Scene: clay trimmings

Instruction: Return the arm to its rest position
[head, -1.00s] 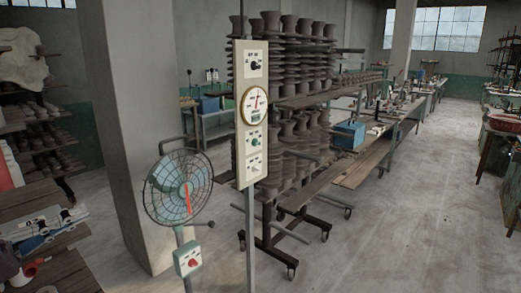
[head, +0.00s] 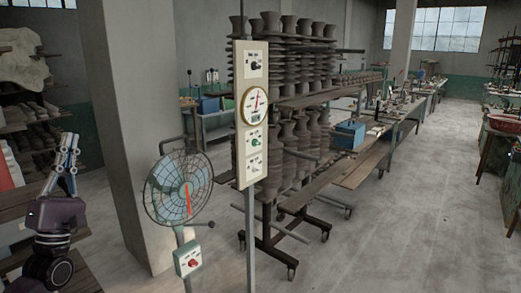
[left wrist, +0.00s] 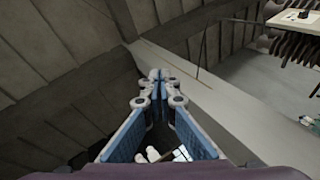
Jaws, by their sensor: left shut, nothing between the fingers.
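My left gripper (head: 70,138) is raised at the left edge of the head view, pointing up, in front of the shelf and table there. In the left wrist view its blue fingers (left wrist: 157,75) meet at the tips, and nothing is between them. The wrist view looks up past a pale pillar (left wrist: 195,85) toward the ceiling. My right gripper is in neither view.
A control panel on a post (head: 250,115) and a caged fan (head: 178,187) stand ahead, near the concrete pillar (head: 130,120). A wheeled rack (head: 265,222) of stacked clay ware is behind them. The floor (head: 400,230) at right is clear.

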